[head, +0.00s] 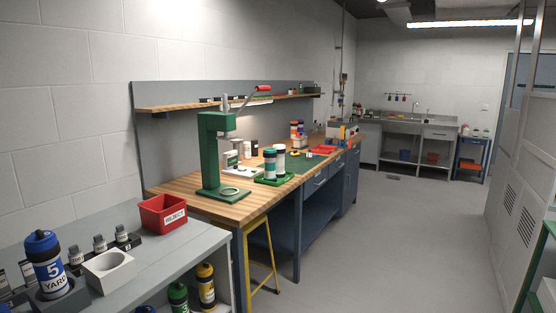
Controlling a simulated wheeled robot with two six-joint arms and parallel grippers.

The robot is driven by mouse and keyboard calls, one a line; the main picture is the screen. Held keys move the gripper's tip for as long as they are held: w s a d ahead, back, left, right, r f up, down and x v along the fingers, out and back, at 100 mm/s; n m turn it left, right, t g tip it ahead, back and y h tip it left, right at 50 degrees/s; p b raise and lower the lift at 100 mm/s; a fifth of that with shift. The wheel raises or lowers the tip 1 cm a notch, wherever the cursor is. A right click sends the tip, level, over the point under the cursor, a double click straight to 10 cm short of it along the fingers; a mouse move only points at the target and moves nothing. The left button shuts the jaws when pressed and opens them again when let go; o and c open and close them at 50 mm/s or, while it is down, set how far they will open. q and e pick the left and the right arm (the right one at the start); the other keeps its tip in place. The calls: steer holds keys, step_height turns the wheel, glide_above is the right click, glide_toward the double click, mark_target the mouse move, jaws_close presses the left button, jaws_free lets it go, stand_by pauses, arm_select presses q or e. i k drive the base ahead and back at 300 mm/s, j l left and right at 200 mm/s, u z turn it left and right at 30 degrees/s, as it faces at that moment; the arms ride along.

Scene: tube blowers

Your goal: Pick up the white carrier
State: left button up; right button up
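Neither of my grippers is in view. No thing is plainly marked as the white carrier. A white block with a round hollow (110,269) sits on the grey bench at the lower left, apart from any gripper. A blue capped canister marked "5 YARD" (47,266) stands upright in a dark holder to its left. Two pale cylinders with dark caps and green bands, the nearer one (270,165) and the farther one (281,158), stand on a green tray (272,181) on the wooden bench. Too small to tell which one is a carrier.
A red "REJECT" bin (163,212) stands on the grey bench (190,245). A green press (209,150) stands on the wooden bench (180,186). Green (178,296) and yellow canisters (206,285) sit below. The floor (400,240) is clear.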

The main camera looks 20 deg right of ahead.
mark_target(280, 172)
steer(key=i+l+z, duration=1.15)
steer(key=i+z, duration=0.4)
steer(key=i, duration=0.15)
steer(key=i+u, duration=0.1)
steer(key=i, duration=1.6)
steer(key=i+u, duration=0.2)
steer(key=i, duration=0.2)
steer(key=i+l+u, duration=0.1)
steer(key=i+u, duration=0.15)
steer(key=i, duration=0.2)
steer(key=i+l+u, duration=0.2)
steer(key=i, duration=0.2)
steer(key=i+l+u, duration=0.25)
steer(key=i, duration=0.15)
